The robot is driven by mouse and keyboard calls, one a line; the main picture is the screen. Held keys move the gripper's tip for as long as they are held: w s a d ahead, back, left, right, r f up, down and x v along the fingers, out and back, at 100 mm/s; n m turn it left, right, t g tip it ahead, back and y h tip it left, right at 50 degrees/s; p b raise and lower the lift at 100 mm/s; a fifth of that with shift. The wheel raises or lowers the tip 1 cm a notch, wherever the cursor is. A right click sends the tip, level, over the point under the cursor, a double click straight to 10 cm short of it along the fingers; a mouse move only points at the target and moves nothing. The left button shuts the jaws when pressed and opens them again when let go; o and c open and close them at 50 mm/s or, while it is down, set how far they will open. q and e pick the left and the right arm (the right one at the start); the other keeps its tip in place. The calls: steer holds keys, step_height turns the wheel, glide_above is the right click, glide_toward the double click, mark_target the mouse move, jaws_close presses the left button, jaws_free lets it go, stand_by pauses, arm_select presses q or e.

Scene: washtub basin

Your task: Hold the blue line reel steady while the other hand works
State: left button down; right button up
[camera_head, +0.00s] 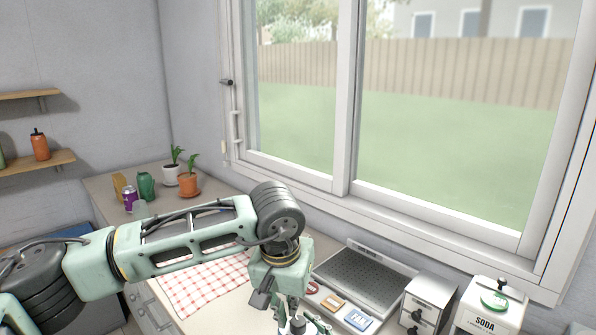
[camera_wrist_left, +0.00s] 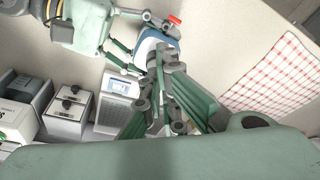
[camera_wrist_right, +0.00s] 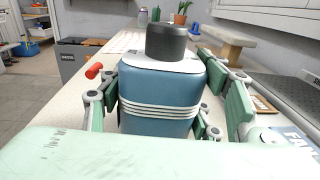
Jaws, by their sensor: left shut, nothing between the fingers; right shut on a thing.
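The blue line reel (camera_wrist_right: 160,88) stands upright in the right wrist view, a blue body with white line around it and a pale top. A dark cylinder (camera_wrist_right: 166,41) shows above its top, and a red knob (camera_wrist_right: 94,71) at its left. My right gripper (camera_wrist_right: 162,112) is shut on the reel, fingers on both sides. In the left wrist view the reel (camera_wrist_left: 147,44) is partly hidden behind my left gripper (camera_wrist_left: 166,56), which is shut and empty close to it. I cannot tell whether they touch. In the head view my left gripper (camera_head: 291,322) is at the bottom edge.
A red-checked cloth (camera_head: 200,290) lies on the counter to the left. Potted plants (camera_head: 188,184) are at the back left.

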mark_target(293, 327)
arm_select(q)
steer(key=shift+s+d+f, duration=0.1)
steer(key=shift+d+f, duration=0.25)
steer(key=shift+f, duration=0.7)
steer(key=shift+d+f, duration=0.4)
steer(key=shift+f, duration=0.6)
steer(key=shift+s+d+f, duration=0.1)
steer(key=shift+d+f, duration=0.25)
steer(key=shift+f, duration=0.7)
steer(key=shift+w+a+f, duration=0.1)
steer(key=shift+w+a, duration=0.05)
steer(key=shift+w, duration=0.05)
steer(key=shift+a, duration=0.35)
steer(key=shift+w+a, duration=0.1)
steer(key=shift+a, duration=0.4)
steer(key=shift+w+a, duration=0.2)
steer(key=shift+w, duration=0.1)
steer(key=shift+s+a, duration=0.1)
